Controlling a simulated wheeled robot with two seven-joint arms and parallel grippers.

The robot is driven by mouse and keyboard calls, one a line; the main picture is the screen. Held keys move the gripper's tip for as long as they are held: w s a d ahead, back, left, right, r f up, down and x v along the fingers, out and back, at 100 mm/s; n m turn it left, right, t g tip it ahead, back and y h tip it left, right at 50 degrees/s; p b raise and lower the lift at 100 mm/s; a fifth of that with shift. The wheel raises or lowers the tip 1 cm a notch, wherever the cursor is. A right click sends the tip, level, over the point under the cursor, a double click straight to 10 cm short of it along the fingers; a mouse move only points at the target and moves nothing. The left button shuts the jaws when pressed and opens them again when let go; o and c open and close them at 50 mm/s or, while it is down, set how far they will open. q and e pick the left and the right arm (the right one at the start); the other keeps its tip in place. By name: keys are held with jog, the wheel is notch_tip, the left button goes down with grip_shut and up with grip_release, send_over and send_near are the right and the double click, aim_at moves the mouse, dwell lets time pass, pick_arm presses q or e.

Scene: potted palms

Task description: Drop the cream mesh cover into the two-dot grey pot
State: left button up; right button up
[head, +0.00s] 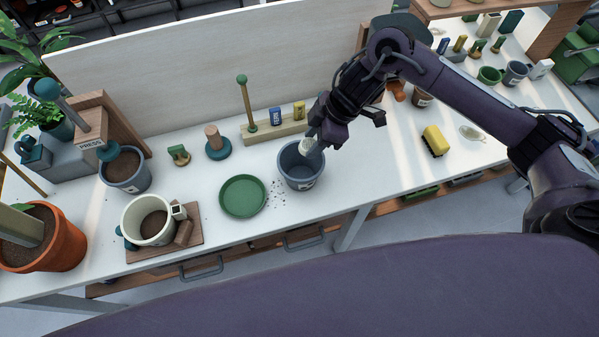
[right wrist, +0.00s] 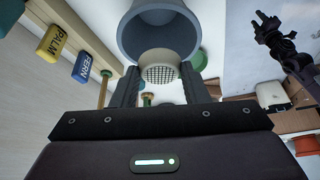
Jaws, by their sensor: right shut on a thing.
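My right gripper (head: 309,139) is shut on the cream mesh cover (head: 306,147). The cover shows as a round cream piece with a dark grid between the fingers in the right wrist view (right wrist: 160,74). The gripper is tilted over a blue-grey pot (head: 287,175), with the cover at its mouth. That pot also shows beyond the cover in the right wrist view (right wrist: 135,40). A pale label is on its front; its dots are too small to read. Another grey pot (head: 124,183) holds soil at the left. My left gripper (right wrist: 265,20) appears only in the right wrist view, small and dark.
A cream mug-like pot (head: 147,235) stands on a wooden board. A wooden rack (head: 270,131) with blocks and a green-topped peg stands behind. A terracotta pot (head: 62,248) is far left.

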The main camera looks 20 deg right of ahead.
jog(key=o, duration=1)
jog(key=shift+o, duration=0.2)
jog(key=v, duration=0.7)
jog(key=shift+d+r, duration=0.25)
jog(key=shift+r, duration=0.1)
jog(key=shift+s, duration=0.1)
